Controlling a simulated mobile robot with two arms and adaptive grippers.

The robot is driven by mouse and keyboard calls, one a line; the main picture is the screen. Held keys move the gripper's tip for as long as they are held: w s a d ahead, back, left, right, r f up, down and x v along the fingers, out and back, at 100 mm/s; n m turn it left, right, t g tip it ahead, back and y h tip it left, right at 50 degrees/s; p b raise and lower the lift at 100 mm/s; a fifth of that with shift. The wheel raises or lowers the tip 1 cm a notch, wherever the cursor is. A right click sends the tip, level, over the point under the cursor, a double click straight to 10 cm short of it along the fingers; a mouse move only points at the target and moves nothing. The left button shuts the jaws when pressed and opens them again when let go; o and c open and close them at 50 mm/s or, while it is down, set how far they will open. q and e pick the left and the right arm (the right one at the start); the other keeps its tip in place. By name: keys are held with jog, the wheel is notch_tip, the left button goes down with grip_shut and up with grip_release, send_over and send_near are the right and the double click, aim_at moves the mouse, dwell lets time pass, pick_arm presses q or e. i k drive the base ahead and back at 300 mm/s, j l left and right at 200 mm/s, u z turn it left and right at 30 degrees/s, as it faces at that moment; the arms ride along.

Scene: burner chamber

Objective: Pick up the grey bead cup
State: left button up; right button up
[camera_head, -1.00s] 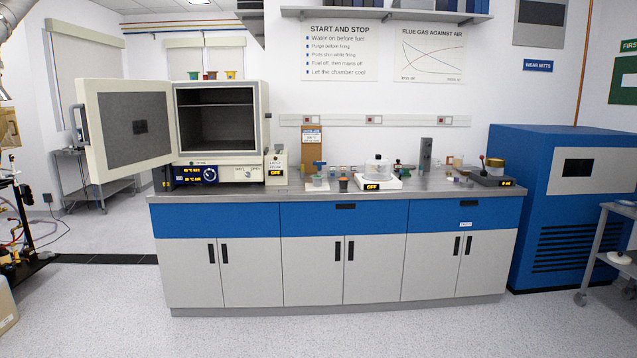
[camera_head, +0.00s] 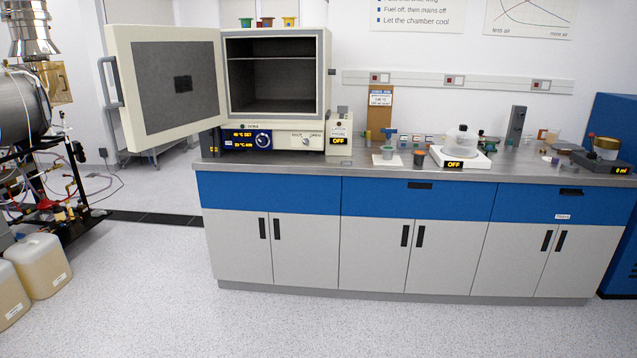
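Two small cups stand on the steel worktop in front of the oven's right side. One is a dark grey cup (camera_head: 419,159) with an orange-brown top, and the other is a pale cup with a green top (camera_head: 387,153) on a white pad. Which of them is the grey bead cup I cannot tell for sure; they are too small to see what they hold. Several coloured cups (camera_head: 267,22) also stand on top of the oven. Neither of my grippers is in view.
The oven (camera_head: 277,130) stands on the worktop's left, with its door (camera_head: 165,90) wide open to the left. A balance with a glass dome (camera_head: 462,145) stands right of the cups. Jugs (camera_head: 38,266) stand on the floor at left. The floor before the cabinets is clear.

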aim_at(388, 150)
jog(key=i+u, duration=0.2)
jog(key=i, duration=2.1)
